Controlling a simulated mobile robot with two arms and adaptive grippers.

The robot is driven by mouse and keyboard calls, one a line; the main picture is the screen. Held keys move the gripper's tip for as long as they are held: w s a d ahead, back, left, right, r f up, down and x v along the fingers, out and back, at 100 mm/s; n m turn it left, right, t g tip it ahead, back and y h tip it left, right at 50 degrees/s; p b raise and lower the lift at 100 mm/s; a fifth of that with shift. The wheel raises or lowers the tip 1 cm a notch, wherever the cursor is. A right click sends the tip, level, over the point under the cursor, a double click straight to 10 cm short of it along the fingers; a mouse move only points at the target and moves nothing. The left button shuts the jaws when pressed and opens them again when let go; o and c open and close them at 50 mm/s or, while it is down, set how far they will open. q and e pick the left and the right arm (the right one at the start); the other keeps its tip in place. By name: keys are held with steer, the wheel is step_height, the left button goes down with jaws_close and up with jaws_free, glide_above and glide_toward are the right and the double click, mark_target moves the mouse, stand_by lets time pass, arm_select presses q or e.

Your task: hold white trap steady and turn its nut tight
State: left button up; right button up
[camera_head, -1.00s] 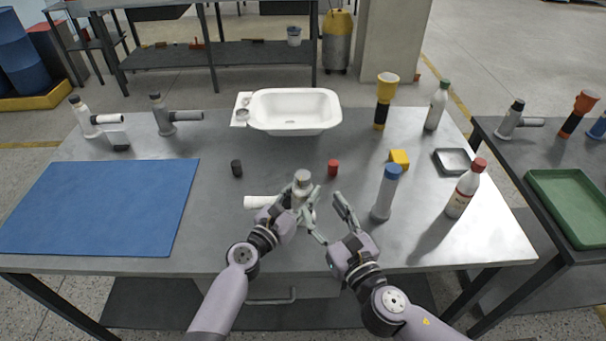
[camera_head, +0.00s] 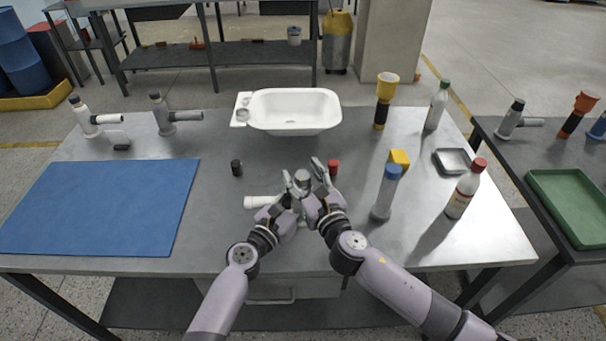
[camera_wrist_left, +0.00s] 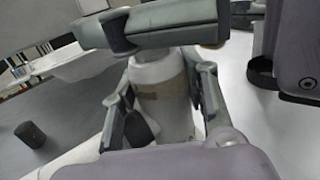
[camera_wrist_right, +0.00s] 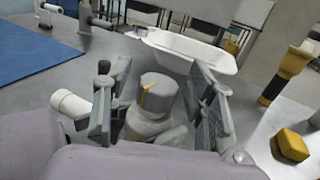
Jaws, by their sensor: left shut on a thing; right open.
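The white trap stands at the table's front middle; its white side pipe (camera_head: 262,202) points left and its grey nut (camera_head: 302,180) is on top. My left gripper (camera_head: 287,203) is shut on the trap's body below the nut; the white body (camera_wrist_left: 160,80) shows between its fingers in the left wrist view. My right gripper (camera_head: 307,177) is open, with its fingers on either side of the nut. In the right wrist view, the nut (camera_wrist_right: 158,92) has a yellow mark and gaps show beside it. The lower body is mostly hidden.
A black cap (camera_head: 236,168) and a red cap (camera_head: 333,167) stand nearby. A blue-capped bottle (camera_head: 384,200) stands close right of my right gripper. A white basin (camera_head: 295,110) is behind. A blue mat (camera_head: 100,210) covers the left.

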steer(key=shift+c, duration=0.3)
steer(key=c, duration=1.1)
steer(key=shift+c, duration=0.2)
steer(key=shift+y, duration=0.3)
steer(key=n+g+y, duration=0.5)
steer(key=n+y, duration=0.1)
steer(key=y, duration=0.1)
steer(key=shift+w+d+g, duration=0.1)
steer(key=shift+w+g, duration=0.05)
steer(key=shift+g, duration=0.25)
steer(key=shift+n+g+y, duration=1.1)
steer(key=shift+n+g, duration=0.4)
steer(key=shift+g, duration=0.5)
steer(key=o, duration=1.2)
